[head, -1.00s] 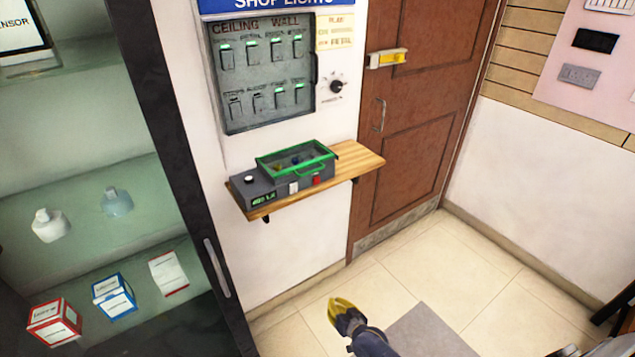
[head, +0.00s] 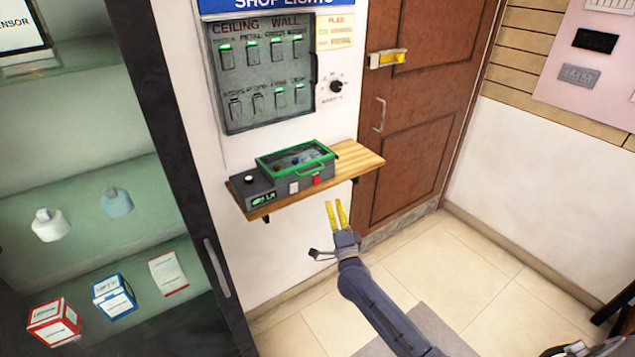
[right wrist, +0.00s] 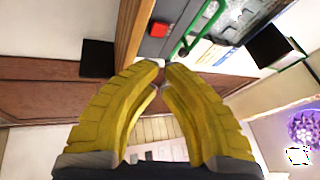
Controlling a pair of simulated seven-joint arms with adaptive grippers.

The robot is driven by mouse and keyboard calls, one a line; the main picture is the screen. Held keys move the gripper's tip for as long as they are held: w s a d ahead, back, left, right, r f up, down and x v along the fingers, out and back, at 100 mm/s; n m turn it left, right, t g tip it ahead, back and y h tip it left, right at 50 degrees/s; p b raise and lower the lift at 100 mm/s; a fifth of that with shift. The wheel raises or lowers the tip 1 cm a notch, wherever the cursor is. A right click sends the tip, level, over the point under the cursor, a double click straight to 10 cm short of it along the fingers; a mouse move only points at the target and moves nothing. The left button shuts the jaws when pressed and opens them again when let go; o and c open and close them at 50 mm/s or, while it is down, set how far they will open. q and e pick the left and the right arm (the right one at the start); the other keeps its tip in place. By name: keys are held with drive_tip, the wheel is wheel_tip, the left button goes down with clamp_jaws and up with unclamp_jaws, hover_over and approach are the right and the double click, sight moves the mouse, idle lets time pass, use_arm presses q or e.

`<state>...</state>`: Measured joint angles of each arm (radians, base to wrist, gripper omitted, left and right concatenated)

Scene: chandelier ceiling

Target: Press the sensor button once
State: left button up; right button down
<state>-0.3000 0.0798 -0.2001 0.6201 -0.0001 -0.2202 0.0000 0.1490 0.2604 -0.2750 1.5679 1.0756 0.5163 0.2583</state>
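A grey box (head: 283,180) with a green-framed clear lid (head: 296,158) sits on a wooden wall shelf (head: 358,158) in the head view. Its front carries a white button (head: 294,188), a red button (head: 316,181) and a small green display; a round white button (head: 249,178) is on top at the left. The word SENSOR shows on a sign (head: 18,20) at top left. I cannot tell which button is the sensor's. My right gripper (head: 335,202) is below and in front of the shelf, empty, its yellow fingers slightly apart. The red button (right wrist: 159,29) shows beyond the fingertips (right wrist: 162,68). My left gripper is out of view.
A switch panel (head: 265,75) with a dial (head: 337,87) hangs above the shelf. A brown door (head: 420,110) is to the right. A cabinet (head: 90,130) with bottles and small boxes stands at left. The floor below the shelf is clear.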

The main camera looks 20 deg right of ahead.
sight(317, 180)
drive_tip(key=d+r+m+h, duration=0.1)
drive_tip(key=m, duration=0.1)
drive_tip(key=s+d+r+m+h, duration=0.1)
drive_tip(key=m, duration=0.2)
drive_tip(key=d+r+m+h, duration=0.1)
drive_tip(key=m+h, duration=0.1)
drive_tip(key=shift+s+r, duration=0.2)
drive_tip(key=shift+w+a, duration=0.35)
drive_tip(key=shift+w, duration=1.05)
drive_tip(key=shift+w+a, duration=0.35)
drive_tip(key=shift+w, duration=1.1)
drive_tip(key=shift+w+a, duration=0.35)
drive_tip(key=shift+w, duration=1.05)
drive_tip(key=shift+w+a, duration=0.1)
drive_tip(key=shift+w, duration=0.15)
drive_tip(key=shift+w, duration=0.2)
